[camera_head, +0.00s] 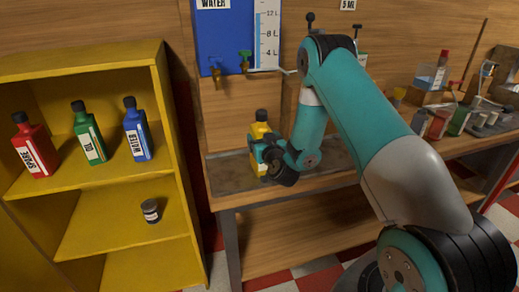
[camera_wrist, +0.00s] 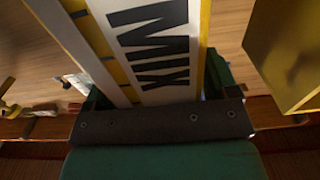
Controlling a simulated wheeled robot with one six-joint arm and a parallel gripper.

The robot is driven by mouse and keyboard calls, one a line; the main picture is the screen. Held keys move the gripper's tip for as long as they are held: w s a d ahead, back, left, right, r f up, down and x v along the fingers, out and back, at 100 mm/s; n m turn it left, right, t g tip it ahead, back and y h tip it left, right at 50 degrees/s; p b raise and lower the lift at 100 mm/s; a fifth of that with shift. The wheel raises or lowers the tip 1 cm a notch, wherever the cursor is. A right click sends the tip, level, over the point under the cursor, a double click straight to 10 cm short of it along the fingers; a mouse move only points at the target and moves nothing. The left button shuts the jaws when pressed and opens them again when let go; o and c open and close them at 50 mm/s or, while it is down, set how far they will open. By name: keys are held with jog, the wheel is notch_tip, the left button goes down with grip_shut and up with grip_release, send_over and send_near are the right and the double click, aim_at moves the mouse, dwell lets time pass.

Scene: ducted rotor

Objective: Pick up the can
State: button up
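A yellow container (camera_head: 262,130) with a black cap stands upright on the bench at the back centre. In the wrist view the container (camera_wrist: 155,45), with a white label reading MIX, fills the space ahead of my gripper. My gripper (camera_head: 266,156) is at the container, and its dark green fingers show on both sides of it in the wrist view. Whether they press on it cannot be told. The gripper hides part of the container in the head view. A small dark can-like jar (camera_head: 150,211) with a pale label sits on the yellow shelf's middle board.
A yellow shelf (camera_head: 120,240) at the left holds a red bottle (camera_head: 34,148), a green bottle (camera_head: 88,135) and a blue bottle (camera_head: 137,132). A blue water tank (camera_head: 222,40) with taps hangs above the bench (camera_head: 225,195). Bottles and jars crowd the bench's right end.

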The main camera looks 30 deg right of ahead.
jog(key=shift+d, duration=0.1)
jog(key=c, duration=0.9)
jog(key=shift+c, duration=0.2)
jog(key=shift+r, duration=0.1)
